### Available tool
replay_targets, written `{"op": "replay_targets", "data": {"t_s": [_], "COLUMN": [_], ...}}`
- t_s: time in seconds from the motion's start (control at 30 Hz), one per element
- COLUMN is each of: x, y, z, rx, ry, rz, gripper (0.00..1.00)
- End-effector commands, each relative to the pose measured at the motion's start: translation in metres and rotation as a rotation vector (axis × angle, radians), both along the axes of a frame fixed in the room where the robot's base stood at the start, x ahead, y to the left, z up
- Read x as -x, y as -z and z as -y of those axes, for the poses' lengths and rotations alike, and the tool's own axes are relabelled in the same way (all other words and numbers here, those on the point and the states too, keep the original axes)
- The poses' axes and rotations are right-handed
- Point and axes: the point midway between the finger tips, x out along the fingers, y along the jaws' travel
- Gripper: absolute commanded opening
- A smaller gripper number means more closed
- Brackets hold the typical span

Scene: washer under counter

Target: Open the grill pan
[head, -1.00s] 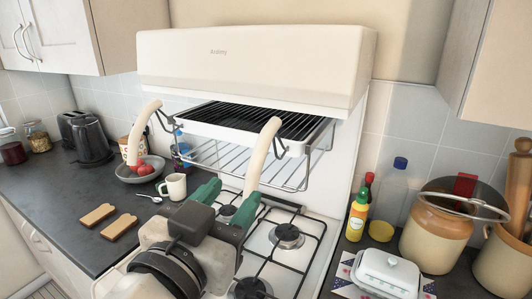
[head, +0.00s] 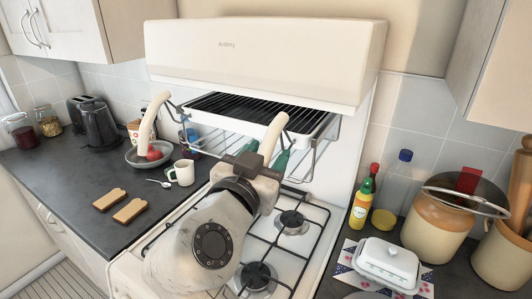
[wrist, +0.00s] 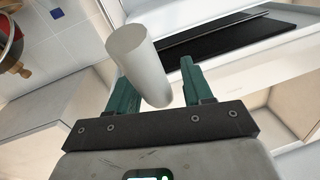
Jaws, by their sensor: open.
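The grill pan (head: 297,146) sits on a wire rack below the cream hood, with a black ribbed grid in its white frame. It has two cream curved handles, a left handle (head: 148,122) and a right handle (head: 271,138), both pointing out toward me. My gripper (head: 271,160) is at the lower part of the right handle, with green fingers, open. In the wrist view the handle (wrist: 138,60) shows as a pale cylinder between the fingers of my gripper (wrist: 158,74), closer to the left one. I cannot tell whether they touch.
The hood (head: 255,65) hangs directly above the pan. The hob (head: 290,232) lies below, with several burners. A mug (head: 182,173) and a bowl (head: 140,163) stand left on the counter. Bottles, jars and a butter dish (head: 389,262) stand right.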

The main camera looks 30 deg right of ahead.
Motion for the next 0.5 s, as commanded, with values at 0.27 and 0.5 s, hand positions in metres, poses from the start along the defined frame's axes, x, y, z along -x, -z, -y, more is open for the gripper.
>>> {"op": "replay_targets", "data": {"t_s": [0.27, 0.5], "x": [0.0001, 0.0001], "y": [0.0002, 0.0], "z": [0.0002, 0.0001], "rx": [0.0, 0.0], "ry": [0.001, 0.001], "rz": [0.0, 0.0], "gripper": [0.44, 0.21]}}
